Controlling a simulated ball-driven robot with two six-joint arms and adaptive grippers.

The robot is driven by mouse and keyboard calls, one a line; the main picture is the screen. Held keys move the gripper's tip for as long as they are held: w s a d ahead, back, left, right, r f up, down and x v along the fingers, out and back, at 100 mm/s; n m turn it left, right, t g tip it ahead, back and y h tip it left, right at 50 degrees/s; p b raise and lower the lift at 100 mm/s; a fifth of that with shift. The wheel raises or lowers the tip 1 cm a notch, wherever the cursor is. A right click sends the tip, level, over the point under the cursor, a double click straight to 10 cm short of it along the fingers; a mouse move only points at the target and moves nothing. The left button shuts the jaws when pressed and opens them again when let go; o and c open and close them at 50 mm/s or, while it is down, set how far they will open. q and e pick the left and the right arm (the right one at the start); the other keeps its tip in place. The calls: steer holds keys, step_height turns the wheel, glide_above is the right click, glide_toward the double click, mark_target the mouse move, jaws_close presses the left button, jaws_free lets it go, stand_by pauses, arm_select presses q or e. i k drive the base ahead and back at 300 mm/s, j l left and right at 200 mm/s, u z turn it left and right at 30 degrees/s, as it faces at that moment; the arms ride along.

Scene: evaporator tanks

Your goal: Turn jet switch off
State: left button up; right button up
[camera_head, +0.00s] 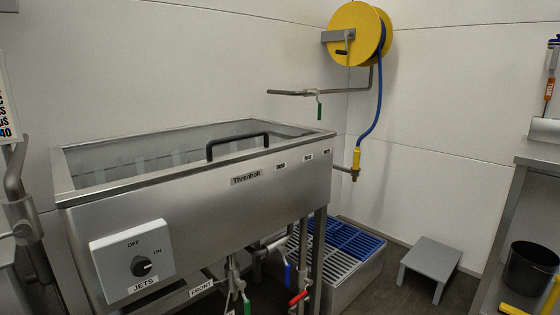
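The jet switch is a round black knob (141,266) on a light grey box (115,262) at the front left of the steel tank. The box is labelled JETS below the knob, OFF above it and ON to its upper right. A pale pointer mark on the knob shows on its right side, toward the ON side rather than straight up at OFF. Nothing touches the knob. Neither of my grippers is in view.
The open steel tank (215,205) has a black handle (237,141) along its top. Valves with red (299,297) and blue levers hang below. A grey step stool (430,264) and black bin (529,268) stand right. The space before the switch looks clear.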

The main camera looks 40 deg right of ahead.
mark_target(141, 266)
steer(key=i+l+z, duration=0.25)
steer(key=z, duration=0.25)
steer(key=i+l+z, duration=0.25)
steer(key=z, duration=0.2)
